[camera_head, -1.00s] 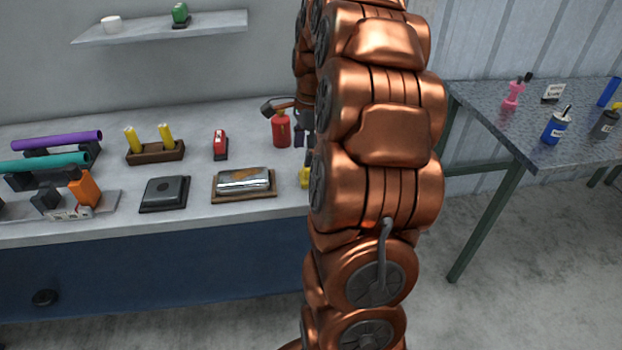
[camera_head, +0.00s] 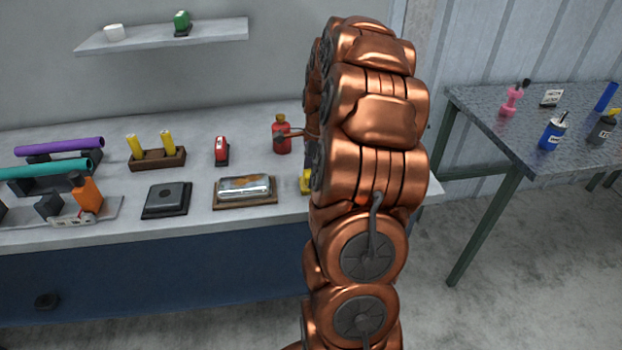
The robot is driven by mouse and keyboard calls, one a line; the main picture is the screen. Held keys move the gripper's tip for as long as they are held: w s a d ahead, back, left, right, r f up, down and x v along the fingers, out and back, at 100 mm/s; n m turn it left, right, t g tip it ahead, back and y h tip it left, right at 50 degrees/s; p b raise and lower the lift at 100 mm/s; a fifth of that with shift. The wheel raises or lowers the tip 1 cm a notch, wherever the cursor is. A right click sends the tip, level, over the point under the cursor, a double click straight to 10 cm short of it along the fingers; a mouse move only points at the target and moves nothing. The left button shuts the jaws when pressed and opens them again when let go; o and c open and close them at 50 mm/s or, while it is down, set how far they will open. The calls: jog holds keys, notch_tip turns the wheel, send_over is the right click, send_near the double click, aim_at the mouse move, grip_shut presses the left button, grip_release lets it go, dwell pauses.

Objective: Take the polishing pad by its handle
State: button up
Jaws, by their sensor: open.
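I cannot tell for certain which thing is the polishing pad. A small red piece with a pale patch on a dark base (camera_head: 221,151) stands on the grey workbench (camera_head: 110,218). A similar green piece (camera_head: 181,21) is on the wall shelf. A yellow item (camera_head: 305,182) is partly hidden by my copper arm, at its left edge. My gripper is hidden behind the arm, so its place relative to the pad does not show.
A red bottle (camera_head: 281,136) stands just left of my arm. A silver muffler (camera_head: 244,187) and a dark square block (camera_head: 167,199) lie at the bench front. Yellow sticks stand in a brown holder (camera_head: 157,160). A second table (camera_head: 487,120) with bottles is at right.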

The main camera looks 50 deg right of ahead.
jog(key=shift+f, duration=0.4)
jog(key=c, duration=1.2)
